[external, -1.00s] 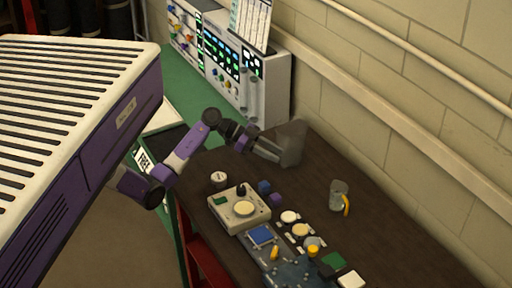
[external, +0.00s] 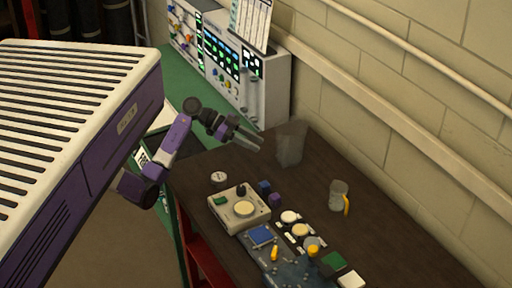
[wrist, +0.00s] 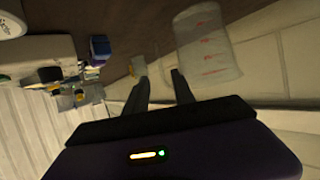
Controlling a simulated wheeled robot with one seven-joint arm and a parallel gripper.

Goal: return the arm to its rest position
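My gripper (external: 248,140) is at the end of my purple and dark arm, above the far left part of the dark table (external: 345,240). Its two fingers are apart with nothing between them, as the wrist view shows (wrist: 161,90). A clear beaker (external: 291,144) stands upright on the table just right of my fingertips in the external view. In the wrist view the beaker (wrist: 207,45), with red markings, is beyond the right finger, apart from it.
A beige device with a dial (external: 240,209), small blocks (external: 275,199), a mug with a yellow handle (external: 338,195) and a circuit board (external: 290,274) are on the table. Instrument panels (external: 230,62) stand behind, along a block wall (external: 400,110).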

